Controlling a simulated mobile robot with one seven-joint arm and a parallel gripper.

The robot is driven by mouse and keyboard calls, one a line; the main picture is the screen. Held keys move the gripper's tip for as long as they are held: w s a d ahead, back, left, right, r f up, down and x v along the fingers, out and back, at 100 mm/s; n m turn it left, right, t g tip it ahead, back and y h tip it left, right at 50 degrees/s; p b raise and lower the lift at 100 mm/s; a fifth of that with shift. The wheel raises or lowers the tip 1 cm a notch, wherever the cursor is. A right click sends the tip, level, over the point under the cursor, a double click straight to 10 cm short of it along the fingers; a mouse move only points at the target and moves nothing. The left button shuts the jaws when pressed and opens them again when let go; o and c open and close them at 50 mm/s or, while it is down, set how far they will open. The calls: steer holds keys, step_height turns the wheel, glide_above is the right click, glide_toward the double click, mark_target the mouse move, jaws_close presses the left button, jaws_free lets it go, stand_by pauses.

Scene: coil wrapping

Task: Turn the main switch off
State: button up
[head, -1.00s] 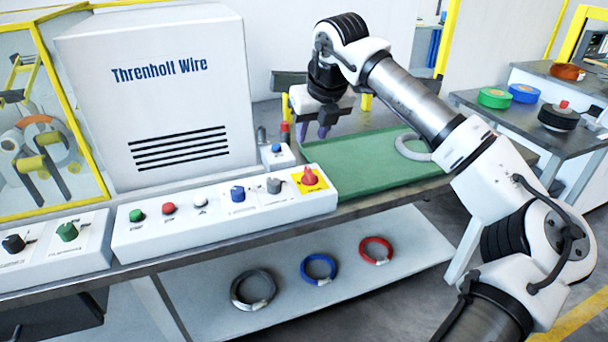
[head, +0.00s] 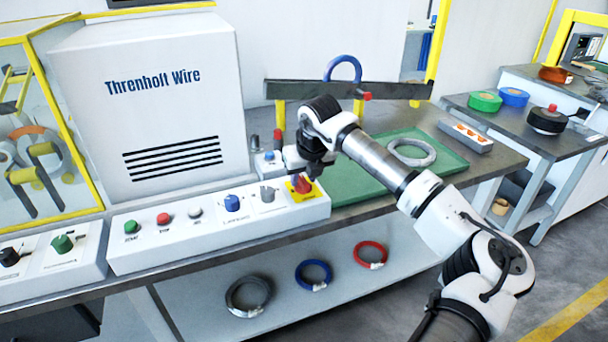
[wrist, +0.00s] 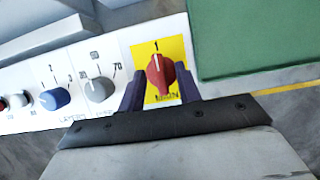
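The main switch is a red rotary knob (head: 303,185) on a yellow plate at the right end of the white control panel (head: 150,250). In the wrist view the knob (wrist: 160,72) has its pointer toward the "I" mark at the top of the plate. My gripper (wrist: 161,88) is open, with one dark finger on each side of the knob's lower part and small gaps showing. In the head view my gripper (head: 306,176) is right over the switch and partly hides it.
Left of the switch are a grey dial (head: 267,194), a blue dial (head: 232,203) and several buttons. A small box with a blue button (head: 269,157) stands behind the panel. A green mat (head: 350,185) with a grey coil (head: 411,152) lies to the right.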

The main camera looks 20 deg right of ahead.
steer(key=shift+f, duration=0.1)
jaws_close()
stand_by(0.4)
steer(key=n+y, duration=0.1)
steer(key=n, duration=0.2)
steer(key=shift+d+n+b, duration=0.1)
steer(key=shift+n+b, duration=0.2)
steer(key=shift+b, duration=0.05)
steer(key=n+y, duration=0.1)
steer(key=n, duration=0.1)
steer(key=n+g+y+p, duration=0.1)
steer(key=n, duration=0.2)
steer(key=shift+w+d+g, duration=0.1)
steer(key=shift+w+g, duration=0.05)
steer(key=shift+g, duration=0.15)
steer(key=n+g+y+p, duration=0.1)
steer(key=n, duration=0.4)
steer(key=shift+w+p, duration=0.1)
steer(key=shift+p, duration=0.3)
steer(key=shift+w+d+n+g+p, duration=0.1)
steer(key=shift+n+g+p, duration=0.85)
steer(key=shift+n, duration=1.25)
